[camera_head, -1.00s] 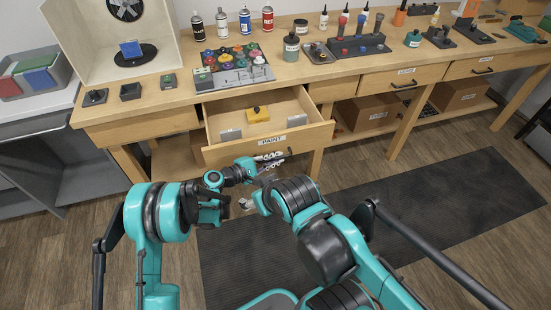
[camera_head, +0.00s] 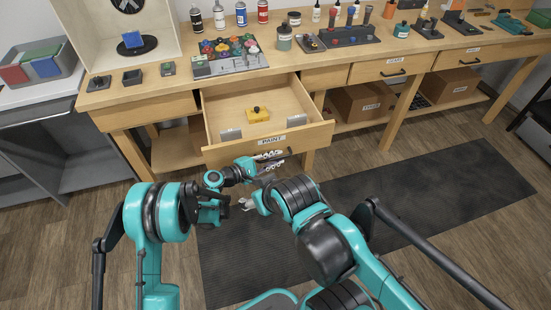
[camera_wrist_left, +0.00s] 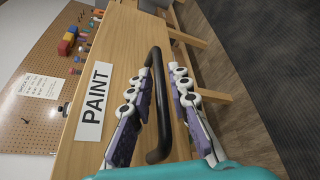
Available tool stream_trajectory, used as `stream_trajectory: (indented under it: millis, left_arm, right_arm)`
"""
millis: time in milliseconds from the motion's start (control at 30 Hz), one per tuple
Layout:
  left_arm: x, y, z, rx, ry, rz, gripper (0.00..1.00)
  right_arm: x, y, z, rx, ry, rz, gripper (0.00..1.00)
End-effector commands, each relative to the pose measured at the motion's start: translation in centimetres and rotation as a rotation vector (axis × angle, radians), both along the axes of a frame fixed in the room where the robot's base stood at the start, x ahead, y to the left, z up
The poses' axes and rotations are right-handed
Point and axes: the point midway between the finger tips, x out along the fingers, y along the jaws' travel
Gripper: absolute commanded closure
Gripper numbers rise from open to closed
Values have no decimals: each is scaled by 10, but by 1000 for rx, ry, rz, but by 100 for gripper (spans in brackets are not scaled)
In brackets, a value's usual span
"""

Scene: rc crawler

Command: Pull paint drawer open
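The wooden paint drawer (camera_head: 227,154) hangs well open from the bench in the head view, its white PAINT label on the front. The label (camera_wrist_left: 95,98) also shows in the left wrist view. My left gripper (camera_head: 272,161) is at the drawer front. In the left wrist view, the dark bar handle (camera_wrist_left: 163,110) runs between the two fingers of the left gripper (camera_wrist_left: 168,90), which are closed around it with a small gap on the right side. My right gripper (camera_head: 246,204) is below the drawer, apart from it, partly hidden by its arm; its finger opening is unclear.
A yellow block (camera_head: 258,115) and grey pieces lie inside the drawer. The bench top (camera_head: 300,85) carries a paint palette, bottles and spray cans. Cardboard boxes (camera_head: 362,103) sit on the shelf below, right. A dark mat (camera_head: 430,200) covers clear floor in front.

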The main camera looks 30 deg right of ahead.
Motion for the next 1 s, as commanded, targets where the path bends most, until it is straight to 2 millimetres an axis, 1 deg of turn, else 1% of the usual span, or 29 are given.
stream_trajectory:
  millis: [233,367,467,700,800,900,1000]
  left_arm:
    - [0,1,0,-1,0,-1,81]
    - [-1,11,3,0,1,0,81]
    - [-2,28,6,0,1,2,81]
    - [-8,80,18,1,0,3,81]
    - [-10,97,21,0,1,2,81]
    - [-11,109,24,0,1,2,81]
    - [-12,115,25,0,0,0,81]
  right_arm:
    - [0,0,0,0,0,0,35]
    - [0,0,0,0,0,0,35]
    - [0,0,0,0,0,0,35]
    - [0,0,0,0,0,0,35]
    - [0,0,0,0,0,0,35]
    - [0,0,0,0,0,0,35]
    - [0,0,0,0,0,0,35]
